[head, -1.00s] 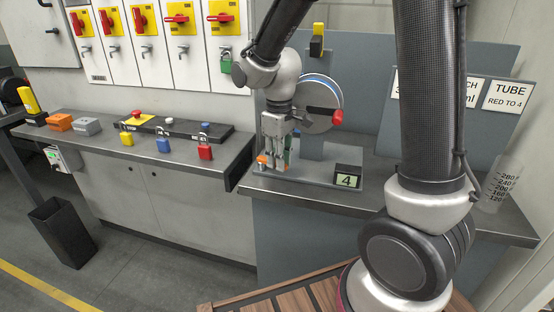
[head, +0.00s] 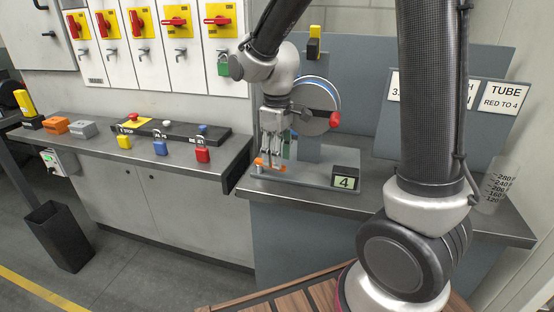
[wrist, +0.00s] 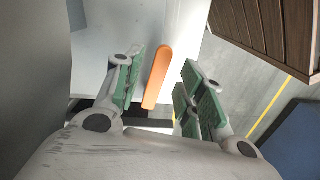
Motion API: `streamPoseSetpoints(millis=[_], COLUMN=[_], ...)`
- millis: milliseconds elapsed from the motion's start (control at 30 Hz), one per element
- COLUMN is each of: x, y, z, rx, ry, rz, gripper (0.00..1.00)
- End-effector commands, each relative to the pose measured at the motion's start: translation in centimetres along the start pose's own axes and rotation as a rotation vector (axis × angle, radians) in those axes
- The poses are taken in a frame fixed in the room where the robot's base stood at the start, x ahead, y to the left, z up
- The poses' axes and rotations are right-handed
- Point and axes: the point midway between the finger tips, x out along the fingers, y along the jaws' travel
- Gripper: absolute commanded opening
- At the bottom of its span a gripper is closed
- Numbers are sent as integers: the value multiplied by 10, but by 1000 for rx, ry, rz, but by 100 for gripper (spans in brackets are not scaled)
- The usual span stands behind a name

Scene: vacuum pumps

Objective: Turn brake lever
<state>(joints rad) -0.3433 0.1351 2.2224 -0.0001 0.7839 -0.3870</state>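The brake lever appears to be the orange bar (wrist: 158,75), which runs between my fingers in the wrist view. In the head view its orange ends (head: 259,162) show low on the grey stand's base, beside and under my fingertips. My gripper (wrist: 165,90) is open, with green pads on either side of the bar. The bar is nearer the left pad, and a gap shows to the right pad. In the head view my gripper (head: 271,160) points down over the lever, and its fingers hide the lever's middle.
A reel with a red knob (head: 335,119) stands just behind my gripper. A display reading 4 (head: 345,182) is on the base (head: 310,177) to the right. Padlocks, including a red one (head: 203,155), lie on the left bench. A graduated container (head: 494,190) stands far right.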

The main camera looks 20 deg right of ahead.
Motion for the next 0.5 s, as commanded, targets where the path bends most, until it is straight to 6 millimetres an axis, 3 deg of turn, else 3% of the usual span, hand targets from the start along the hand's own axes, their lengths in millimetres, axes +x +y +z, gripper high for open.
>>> streamPoseSetpoints(millis=[300,500], x=[-71,-97], y=[0,0], z=[-1,0], rx=[0,0], ry=[5,2], rz=[2,1], gripper=[39,39])
